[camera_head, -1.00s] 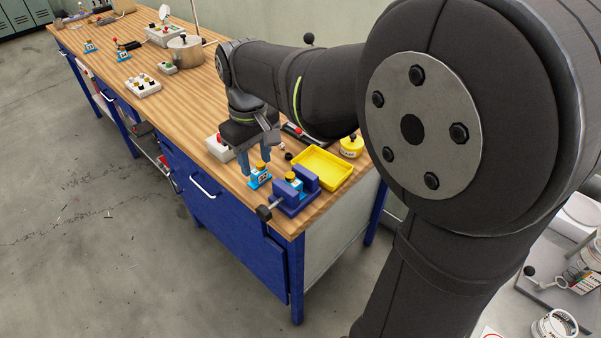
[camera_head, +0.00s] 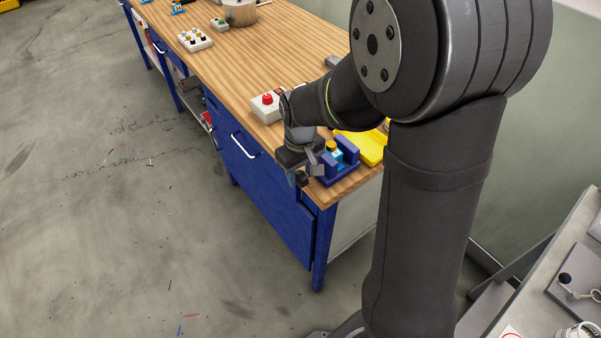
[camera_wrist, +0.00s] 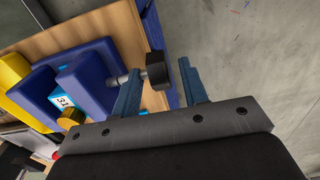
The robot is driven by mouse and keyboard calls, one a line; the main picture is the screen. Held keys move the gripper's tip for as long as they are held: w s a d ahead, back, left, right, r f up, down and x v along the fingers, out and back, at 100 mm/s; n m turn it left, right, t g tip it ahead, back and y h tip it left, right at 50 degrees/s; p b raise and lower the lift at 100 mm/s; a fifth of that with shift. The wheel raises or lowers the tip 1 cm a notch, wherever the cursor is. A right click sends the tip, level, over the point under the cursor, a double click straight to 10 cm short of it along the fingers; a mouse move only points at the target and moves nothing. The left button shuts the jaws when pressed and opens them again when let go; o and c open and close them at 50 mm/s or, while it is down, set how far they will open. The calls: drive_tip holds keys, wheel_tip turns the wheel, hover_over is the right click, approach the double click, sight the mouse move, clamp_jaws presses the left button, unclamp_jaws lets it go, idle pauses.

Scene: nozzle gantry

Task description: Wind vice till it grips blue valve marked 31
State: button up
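The blue vice (camera_head: 349,149) sits at the bench's near corner, and it also shows in the wrist view (camera_wrist: 84,80). The blue valve with a yellow top (camera_head: 337,157) stands upright between the vice jaws. Its white label reading 31 (camera_wrist: 64,102) shows in the wrist view, close to the jaws; I cannot tell whether both jaws touch it. The vice's dark screw knob (camera_wrist: 157,72) sticks out on a metal shaft towards the bench edge. My gripper (camera_wrist: 160,70) is open, its two blue-grey fingers apart on either side of the knob. In the head view my gripper (camera_head: 305,178) is partly hidden by my wrist.
A yellow tray (camera_head: 370,147) lies just behind the vice, partly hidden by my arm. A white box with a red button (camera_head: 266,104) stands left of my wrist. The bench's front edge is close by, with open floor beyond it.

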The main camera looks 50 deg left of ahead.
drive_tip(key=shift+f, duration=0.2)
drive_tip(key=shift+c, duration=0.2)
clamp_jaws()
drive_tip(key=shift+y, duration=0.3)
drive_tip(key=shift+d+y, duration=0.15)
drive_tip(key=shift+y, duration=0.7)
drive_tip(key=shift+d+y, duration=0.15)
drive_tip(key=shift+y, duration=0.7)
drive_tip(key=shift+d+y, duration=0.15)
drive_tip(key=shift+y, duration=0.85)
drive_tip(key=shift+o, duration=0.2)
unclamp_jaws()
drive_tip(key=shift+f, duration=0.1)
